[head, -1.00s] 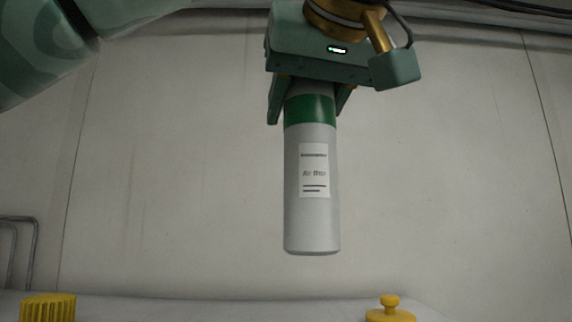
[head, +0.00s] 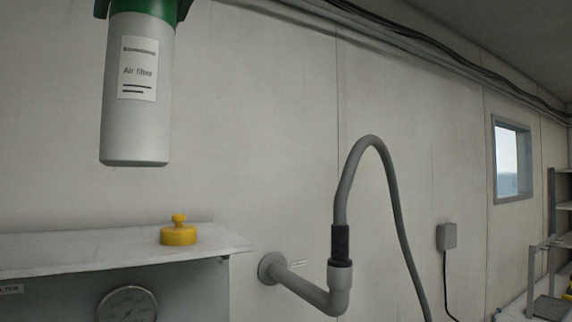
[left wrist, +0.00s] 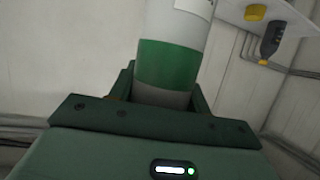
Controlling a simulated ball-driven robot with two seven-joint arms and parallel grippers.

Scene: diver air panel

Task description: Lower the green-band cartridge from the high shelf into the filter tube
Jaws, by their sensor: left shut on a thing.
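The green-band cartridge (head: 137,95) is a grey cylinder with a white air filter label. It hangs upright at the upper left of the head view, with its lower end free in the air. My left gripper (head: 145,8) is shut on it at the green band, with only the fingers showing at the top edge. In the left wrist view, the cartridge (left wrist: 168,62) stands between the fingers of the left gripper (left wrist: 163,88). I cannot make out the filter tube in either view. My right gripper is out of view.
A white-topped panel (head: 60,245) at the lower left bears a yellow knobbed cap (head: 179,233) and a gauge (head: 127,304). A grey wall pipe (head: 305,290) with a looping hose (head: 372,145) stands right of it. Open air separates the cartridge from the panel top.

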